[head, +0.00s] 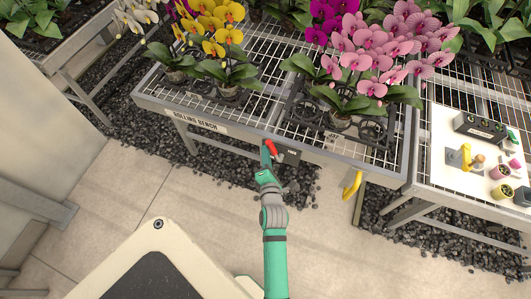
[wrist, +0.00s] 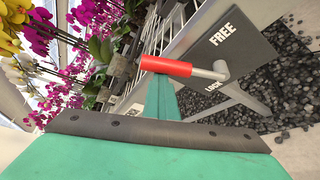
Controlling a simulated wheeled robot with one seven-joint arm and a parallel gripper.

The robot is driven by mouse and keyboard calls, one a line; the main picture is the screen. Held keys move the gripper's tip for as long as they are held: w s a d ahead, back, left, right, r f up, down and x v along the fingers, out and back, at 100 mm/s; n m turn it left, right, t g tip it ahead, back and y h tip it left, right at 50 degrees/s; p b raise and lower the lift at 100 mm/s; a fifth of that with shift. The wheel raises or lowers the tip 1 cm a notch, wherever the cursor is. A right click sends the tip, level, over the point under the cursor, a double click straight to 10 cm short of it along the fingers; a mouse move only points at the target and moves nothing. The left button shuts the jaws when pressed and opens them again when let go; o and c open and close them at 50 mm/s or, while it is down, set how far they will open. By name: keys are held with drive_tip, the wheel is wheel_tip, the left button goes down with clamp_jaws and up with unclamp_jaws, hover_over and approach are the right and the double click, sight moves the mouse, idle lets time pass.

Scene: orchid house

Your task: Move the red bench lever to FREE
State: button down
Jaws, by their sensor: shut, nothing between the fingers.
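The red bench lever (head: 271,147) is on the front rail of the rolling bench (head: 197,121). In the wrist view the red lever (wrist: 166,65) points left from a metal pivot on a dark plate (wrist: 225,50). The plate reads FREE above the pivot and LOCK below it, with the pivot end nearer LOCK. My gripper (head: 265,151) is shut and empty, right beside the handle. In the wrist view my gripper's fingertips (wrist: 160,84) lie just below the red handle and are partly covered by it. I cannot tell whether they touch.
Pots of yellow orchids (head: 228,88) and pink orchids (head: 341,117) stand on the bench mesh. A yellow handle (head: 352,184) hangs below the rail to the right. A white work surface (head: 446,140) holds small pots farther right. Paved floor (head: 200,190) is clear in front.

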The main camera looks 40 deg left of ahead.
drive_tip(key=s+a+f, duration=0.1)
drive_tip(key=s+a, duration=0.1)
drive_tip(key=a, duration=0.2)
drive_tip(key=v, duration=1)
drive_tip(key=shift+w+d+f, duration=0.2)
drive_tip(key=shift+d+f, duration=0.15)
drive_tip(key=shift+d, duration=0.15)
drive_tip(key=shift+s+a, duration=0.1)
drive_tip(key=shift+s, duration=0.05)
